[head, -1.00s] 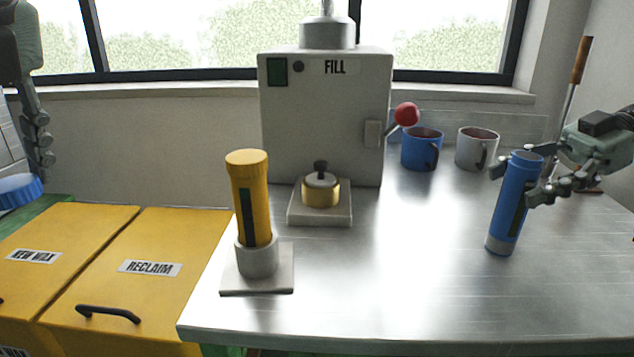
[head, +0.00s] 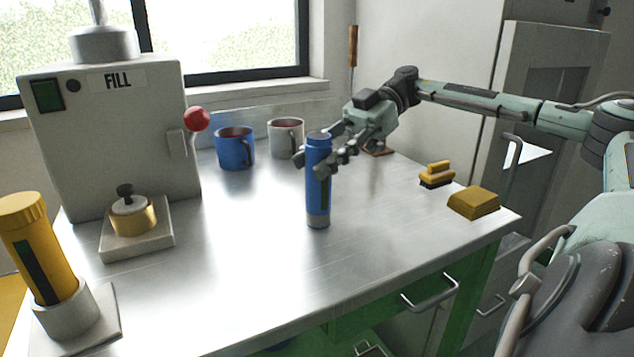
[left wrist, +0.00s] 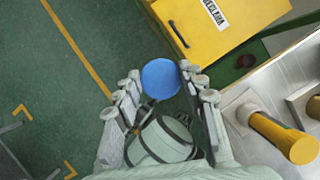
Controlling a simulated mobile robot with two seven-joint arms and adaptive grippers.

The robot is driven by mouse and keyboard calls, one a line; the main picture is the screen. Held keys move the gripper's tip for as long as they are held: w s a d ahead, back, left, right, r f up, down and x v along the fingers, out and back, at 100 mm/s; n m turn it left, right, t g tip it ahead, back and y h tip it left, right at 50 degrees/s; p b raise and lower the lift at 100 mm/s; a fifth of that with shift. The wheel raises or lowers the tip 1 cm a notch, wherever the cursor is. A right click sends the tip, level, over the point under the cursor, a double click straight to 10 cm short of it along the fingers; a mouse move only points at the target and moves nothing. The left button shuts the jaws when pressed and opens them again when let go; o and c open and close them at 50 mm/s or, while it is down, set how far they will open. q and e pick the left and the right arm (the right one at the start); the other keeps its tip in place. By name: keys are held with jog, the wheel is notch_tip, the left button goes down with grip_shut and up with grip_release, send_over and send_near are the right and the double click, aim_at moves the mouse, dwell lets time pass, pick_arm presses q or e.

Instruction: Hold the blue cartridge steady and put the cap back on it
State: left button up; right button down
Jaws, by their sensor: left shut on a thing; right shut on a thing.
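The blue cartridge (head: 318,190) stands near upright on the metal table in the head view, its top end without a cap. My right gripper (head: 326,163) is shut around its upper part. The blue cap (left wrist: 161,79) shows in the left wrist view as a round disc between the fingertips of my left gripper (left wrist: 160,84), which is shut on it. That gripper is out over the green floor, beside the yellow bin, and is outside the head view.
A yellow cartridge (head: 38,250) stands in a holder at the front left. The fill machine (head: 115,140) is behind it. A blue mug (head: 234,150) and a grey mug (head: 286,138) stand at the back. A brush (head: 437,175) and a wax block (head: 474,202) lie right. The front middle table is clear.

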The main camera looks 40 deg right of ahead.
jog(key=shift+r, duration=0.15)
